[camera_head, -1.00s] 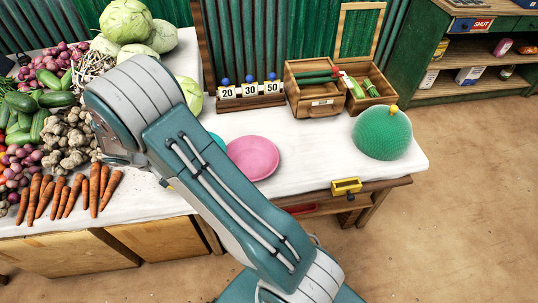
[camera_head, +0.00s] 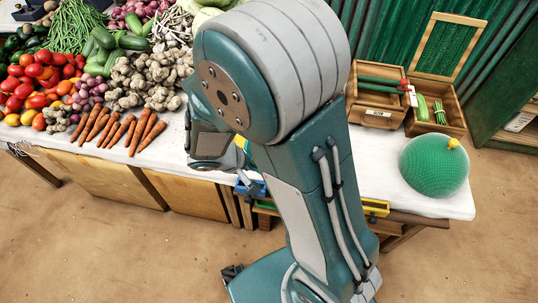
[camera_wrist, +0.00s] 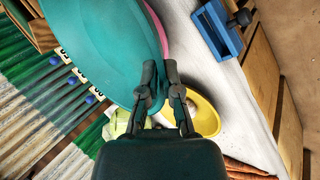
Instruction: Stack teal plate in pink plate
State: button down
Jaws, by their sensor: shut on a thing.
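The teal plate (camera_wrist: 95,45) fills the upper left of the wrist view, tilted and close to the camera. My gripper (camera_wrist: 158,78) is shut on its rim. The pink plate (camera_wrist: 155,28) shows only as a thin pink strip behind the teal plate's right edge. Most of it is hidden, and I cannot tell whether the two plates touch. In the head view my arm covers the place where the plates were, and the jaws are hidden there.
A yellow dish (camera_wrist: 206,116) lies beyond my fingers. A blue holder (camera_head: 251,188) is on the table's front edge. Carrots (camera_head: 120,131) and other vegetables crowd the left. A green dome (camera_head: 434,166) and wooden box (camera_head: 377,108) stand right. White tabletop (camera_head: 378,178) is bare between.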

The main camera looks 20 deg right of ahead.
jog(key=w+d+f, duration=0.2)
jog(key=w, duration=0.1)
jog(key=w+d+f, duration=0.1)
jog(key=d, duration=0.1)
jog(key=shift+w, duration=0.2)
jog(key=f, duration=0.1)
jog(key=w+f, duration=0.1)
jog(key=w+d+f, duration=0.1)
jog(key=shift+w+f, duration=0.25)
jog(key=shift+f, duration=0.1)
jog(key=shift+w+d+f, duration=0.25)
jog(key=shift+w+f, duration=0.1)
jog(key=shift+f, duration=0.15)
jog(key=f, duration=0.3)
jog(key=shift+w+d, duration=0.15)
jog(key=shift+d, duration=0.2)
jog(key=shift+a+f, duration=0.2)
jog(key=shift+f, duration=0.15)
jog(key=c, duration=0.8)
grip_release()
jog(key=shift+d, duration=0.15)
jog(key=shift+r, duration=0.1)
